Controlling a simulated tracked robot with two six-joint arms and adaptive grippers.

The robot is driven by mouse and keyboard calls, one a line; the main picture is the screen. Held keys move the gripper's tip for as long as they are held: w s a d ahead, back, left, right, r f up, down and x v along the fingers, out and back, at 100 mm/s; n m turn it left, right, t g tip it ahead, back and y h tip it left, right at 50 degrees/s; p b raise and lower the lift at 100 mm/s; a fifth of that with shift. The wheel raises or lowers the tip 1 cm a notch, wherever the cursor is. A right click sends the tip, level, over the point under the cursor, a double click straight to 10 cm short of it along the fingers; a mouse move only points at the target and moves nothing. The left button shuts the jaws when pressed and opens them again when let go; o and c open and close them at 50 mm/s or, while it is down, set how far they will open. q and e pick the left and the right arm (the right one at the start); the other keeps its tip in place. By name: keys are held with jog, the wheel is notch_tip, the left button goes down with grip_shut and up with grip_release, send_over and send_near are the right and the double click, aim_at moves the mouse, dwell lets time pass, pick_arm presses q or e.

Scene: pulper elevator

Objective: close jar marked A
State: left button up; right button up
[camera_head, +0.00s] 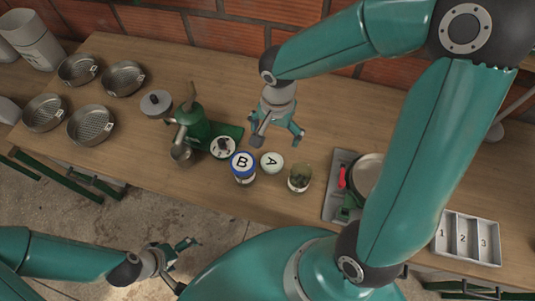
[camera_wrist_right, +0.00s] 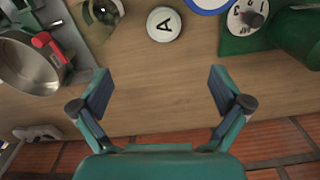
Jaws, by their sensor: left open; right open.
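A round white lid marked A (camera_head: 271,161) lies on the table, just right of the jar marked B (camera_head: 243,167). The lid also shows in the right wrist view (camera_wrist_right: 164,24), top centre. An open glass jar (camera_head: 299,178) with greenish contents stands right of the lid; in the right wrist view it is partly cut off by the top edge (camera_wrist_right: 100,12). My right gripper (camera_head: 279,138) is open and empty above the table, behind the lid; its spread fingers (camera_wrist_right: 158,90) point toward the lid. My left gripper (camera_head: 186,264) is open and empty, low in front of the table.
A green grinder (camera_head: 195,125) and a dial scale (camera_head: 223,147) stand left of the B jar. A grey tray (camera_head: 332,200) with a metal pan and red-handled item is on the right, near a numbered three-slot tray (camera_head: 467,239). Several sieves (camera_head: 91,124) are far left.

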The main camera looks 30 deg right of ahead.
jog(key=b, duration=0.4)
send_over(272, 162)
notch_tip(272, 162, down, 12)
jog(key=shift+s+d+r, duration=0.1)
jog(key=shift+s+r, duration=0.05)
jog(key=shift+r, duration=0.1)
jog(key=shift+f, duration=0.3)
pick_arm(q)
notch_tip(272, 162, down, 4)
jog(key=shift+r, duration=0.2)
pick_arm(e)
jog(key=f, duration=0.1)
jog(key=f+b, duration=0.1)
jog(key=f, duration=0.3)
jog(key=shift+w+f+b, duration=0.1)
jog(key=shift+w+b, duration=0.15)
jog(key=shift+b, duration=0.1)
pick_arm(q)
notch_tip(272, 162, down, 2)
